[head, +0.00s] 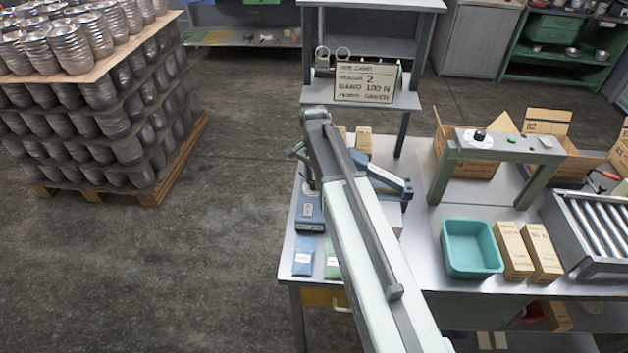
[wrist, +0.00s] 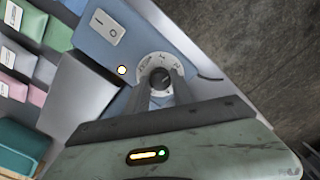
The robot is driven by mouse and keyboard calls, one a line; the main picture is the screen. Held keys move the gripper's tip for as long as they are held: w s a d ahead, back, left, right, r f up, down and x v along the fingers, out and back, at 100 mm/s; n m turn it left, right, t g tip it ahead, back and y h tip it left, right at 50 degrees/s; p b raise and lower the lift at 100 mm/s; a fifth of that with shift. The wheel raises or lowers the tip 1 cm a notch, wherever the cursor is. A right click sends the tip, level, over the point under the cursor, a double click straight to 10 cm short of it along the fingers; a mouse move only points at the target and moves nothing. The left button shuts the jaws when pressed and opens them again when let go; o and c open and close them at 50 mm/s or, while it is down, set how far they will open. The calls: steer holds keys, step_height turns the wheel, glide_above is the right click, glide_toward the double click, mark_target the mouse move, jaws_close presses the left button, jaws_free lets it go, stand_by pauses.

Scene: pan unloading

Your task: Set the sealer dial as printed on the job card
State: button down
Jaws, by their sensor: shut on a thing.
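The job card (head: 366,84) stands on a raised shelf in the head view. The blue sealer (head: 309,208) sits on the metal bench, partly hidden by my arm. In the wrist view the sealer (wrist: 150,35) shows its white dial ring (wrist: 146,66) with a dark knob (wrist: 160,76) at its centre. My gripper (wrist: 161,86) is shut on the knob, a finger on each side. The ring's numerals and the knob's pointer are too small to read surely.
Blue (head: 303,256) and green packets lie at the bench's left edge. A teal bin (head: 470,268), cartons (head: 513,252) and a roller conveyor (head: 598,228) occupy the right side.

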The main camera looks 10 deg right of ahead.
stand_by(0.3)
steer(key=c, duration=1.1)
jaws_free()
step_height(320, 180, up, 8)
steer(key=p, duration=0.8)
steer(key=shift+f, duration=0.1)
